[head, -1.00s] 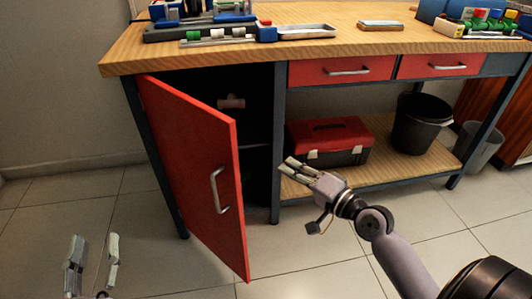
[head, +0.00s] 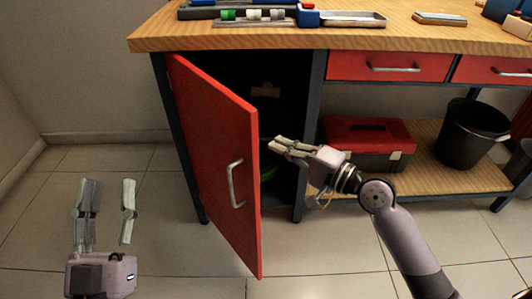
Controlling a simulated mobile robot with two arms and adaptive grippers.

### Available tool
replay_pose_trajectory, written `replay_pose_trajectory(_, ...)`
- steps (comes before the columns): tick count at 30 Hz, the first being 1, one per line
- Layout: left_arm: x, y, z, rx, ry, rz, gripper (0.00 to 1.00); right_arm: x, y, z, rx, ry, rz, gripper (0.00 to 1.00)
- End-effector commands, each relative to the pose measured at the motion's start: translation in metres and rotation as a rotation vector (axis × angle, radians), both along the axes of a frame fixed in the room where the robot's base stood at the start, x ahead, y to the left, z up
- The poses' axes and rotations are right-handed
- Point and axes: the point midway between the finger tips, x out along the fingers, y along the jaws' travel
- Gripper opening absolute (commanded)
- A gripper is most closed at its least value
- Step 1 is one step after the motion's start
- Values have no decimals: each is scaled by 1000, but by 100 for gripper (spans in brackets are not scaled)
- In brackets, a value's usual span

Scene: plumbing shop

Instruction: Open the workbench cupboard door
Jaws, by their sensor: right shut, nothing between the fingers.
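The red cupboard door (head: 215,150) of the workbench (head: 350,38) stands partly open, swung out on its left-side hinges. Its metal handle (head: 235,184) is on the outer face near the free edge. The dark cupboard interior (head: 285,95) shows to the right of the door, with a green item (head: 267,173) low inside. My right gripper (head: 277,146) is shut and empty, in front of the cupboard opening, just right of the door's free edge; I cannot tell whether it touches the door. My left gripper (head: 107,190) is open and empty, left of the door over the floor.
A red toolbox (head: 368,142) and a black bucket (head: 470,130) stand on the lower shelf (head: 440,170). Two red drawers (head: 388,67) are under the top. Trays (head: 350,19) and fittings lie on the bench. The tiled floor left of the door is clear.

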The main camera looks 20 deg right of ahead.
Motion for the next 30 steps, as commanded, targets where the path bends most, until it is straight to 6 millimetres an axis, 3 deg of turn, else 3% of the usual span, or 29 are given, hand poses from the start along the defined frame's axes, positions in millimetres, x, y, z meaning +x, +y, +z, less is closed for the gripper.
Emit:
replay_pose_trajectory(1,-1,0,1,-2,-8,-1,40,8,6,2,2,-5,2,0)
replay_pose_trajectory(9,-4,0,5,-10,-37,-2,40,-9,37,0,1,0,1,0)
replay_pose_trajectory(26,-4,0,6,-10,-36,-3,40,-11,42,0,-1,1,-1,0)
replay_pose_trajectory(30,5,0,-5,12,41,1,40,-11,45,1,-1,1,-5,0)
